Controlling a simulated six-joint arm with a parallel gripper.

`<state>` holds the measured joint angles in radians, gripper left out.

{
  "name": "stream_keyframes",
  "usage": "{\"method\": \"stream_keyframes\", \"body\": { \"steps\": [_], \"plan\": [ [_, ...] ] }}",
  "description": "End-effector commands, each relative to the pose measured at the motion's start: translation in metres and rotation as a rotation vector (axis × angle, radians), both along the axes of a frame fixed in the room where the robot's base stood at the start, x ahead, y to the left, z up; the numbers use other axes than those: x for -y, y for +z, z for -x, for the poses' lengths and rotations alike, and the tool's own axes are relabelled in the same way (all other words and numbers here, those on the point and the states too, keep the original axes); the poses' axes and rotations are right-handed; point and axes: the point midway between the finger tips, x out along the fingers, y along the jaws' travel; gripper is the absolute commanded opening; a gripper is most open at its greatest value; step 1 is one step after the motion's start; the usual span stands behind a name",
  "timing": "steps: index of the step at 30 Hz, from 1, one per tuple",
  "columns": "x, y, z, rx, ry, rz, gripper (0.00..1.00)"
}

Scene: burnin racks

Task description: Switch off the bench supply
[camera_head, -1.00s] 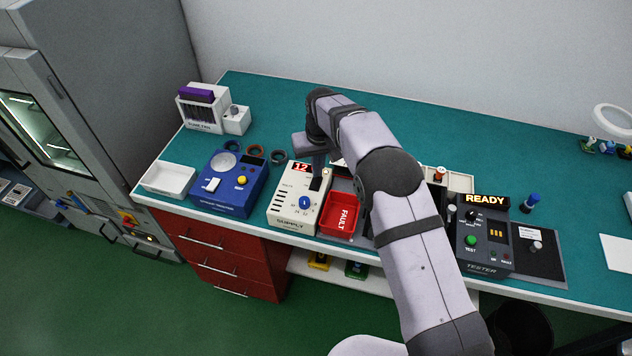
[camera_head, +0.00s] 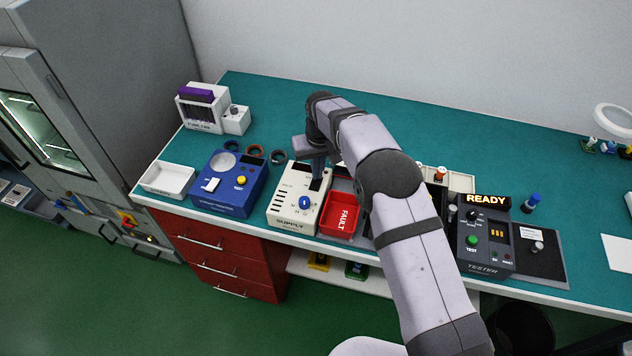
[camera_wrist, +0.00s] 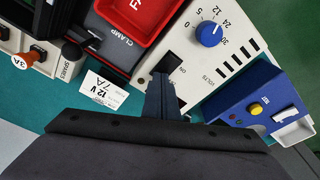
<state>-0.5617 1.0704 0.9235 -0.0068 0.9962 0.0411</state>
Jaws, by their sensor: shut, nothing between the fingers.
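The bench supply (camera_head: 284,211) is a cream box labelled SUPPLY near the front edge of the bench. It also shows in the wrist view (camera_wrist: 197,58), with a blue voltage knob (camera_wrist: 209,33) and a black rocker switch (camera_wrist: 174,62) marked ON. Its display window is dark in the head view, with no digits visible. My gripper (camera_head: 317,181) is shut and empty, pointing down at the switch end of the supply. In the wrist view the fingertips (camera_wrist: 161,78) are at the switch and cover part of it. I cannot tell whether they touch it.
A red FAULT tray (camera_head: 340,213) stands close right of the supply, and a blue tester box (camera_head: 229,185) stands to its left. A dark TESTER unit (camera_head: 484,240) showing READY is further right. A card reading 12 V 7A (camera_wrist: 104,92) lies behind.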

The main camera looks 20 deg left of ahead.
Motion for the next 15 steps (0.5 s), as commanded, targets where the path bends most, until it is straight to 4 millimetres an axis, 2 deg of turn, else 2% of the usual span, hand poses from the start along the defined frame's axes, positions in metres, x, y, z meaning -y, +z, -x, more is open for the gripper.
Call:
{"method": "stream_keyframes", "body": {
  "steps": [15],
  "plan": [
    [0.0, 0.033, 0.0, -0.001, 0.0, 0.001, 0.0]
  ]
}}
